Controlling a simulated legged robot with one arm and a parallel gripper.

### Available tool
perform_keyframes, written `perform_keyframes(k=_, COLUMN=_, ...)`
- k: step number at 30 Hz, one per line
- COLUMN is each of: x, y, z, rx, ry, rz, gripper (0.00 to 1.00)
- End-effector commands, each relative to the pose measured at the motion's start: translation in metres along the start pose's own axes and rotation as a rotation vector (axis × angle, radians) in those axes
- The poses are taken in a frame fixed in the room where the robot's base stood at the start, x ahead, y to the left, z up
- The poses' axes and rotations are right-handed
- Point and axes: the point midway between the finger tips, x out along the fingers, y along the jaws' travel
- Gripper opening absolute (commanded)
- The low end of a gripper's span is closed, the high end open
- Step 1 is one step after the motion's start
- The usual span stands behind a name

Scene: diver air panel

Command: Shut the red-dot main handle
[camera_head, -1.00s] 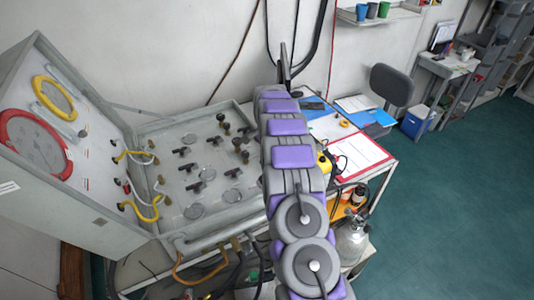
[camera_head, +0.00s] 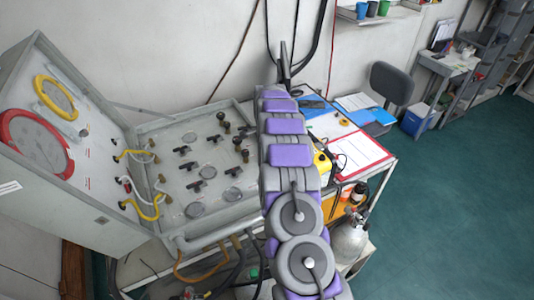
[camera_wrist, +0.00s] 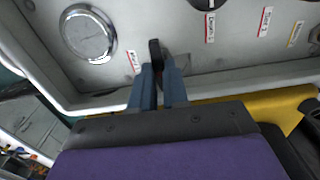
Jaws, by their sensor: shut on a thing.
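In the wrist view my gripper (camera_wrist: 158,68) is shut on a black handle (camera_wrist: 155,48) that stands up between its two blue-grey fingers. The handle sits at the rim of the grey valve panel (camera_wrist: 182,20). A small white label with red lettering lies just left of it. No red dot shows, and my fingers hide the lower part of the handle. In the head view the same panel (camera_head: 185,118) carries several black T-handles, one of them near its front (camera_head: 195,187). There my arm covers the panel's right side, and I cannot make out the fingers.
A round gauge (camera_wrist: 88,35) lies left of my gripper in the wrist view. An upright gauge box (camera_head: 90,200) with yellow and red rings stands left of the panel. A clipboard (camera_head: 362,155) lies on the table at right, with a gas cylinder (camera_head: 348,240) below.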

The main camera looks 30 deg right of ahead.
Motion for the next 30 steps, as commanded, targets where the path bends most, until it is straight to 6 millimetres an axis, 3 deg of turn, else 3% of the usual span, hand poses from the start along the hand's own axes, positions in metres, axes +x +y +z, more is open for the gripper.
perform_keyframes(k=9, x=-0.002, y=-0.001, z=0.000, rx=0.000, ry=0.001, rz=-0.006, gripper=0.40)
perform_keyframes(k=19, x=-0.008, y=-0.001, z=0.000, rx=-0.001, ry=0.000, rz=-0.004, gripper=0.40)
perform_keyframes(k=23, x=-0.026, y=-0.001, z=0.000, rx=-0.001, ry=0.001, rz=-0.006, gripper=0.40)
perform_keyframes(k=30, x=-0.079, y=-0.003, z=-0.001, rx=0.000, ry=0.002, rz=-0.009, gripper=0.40)
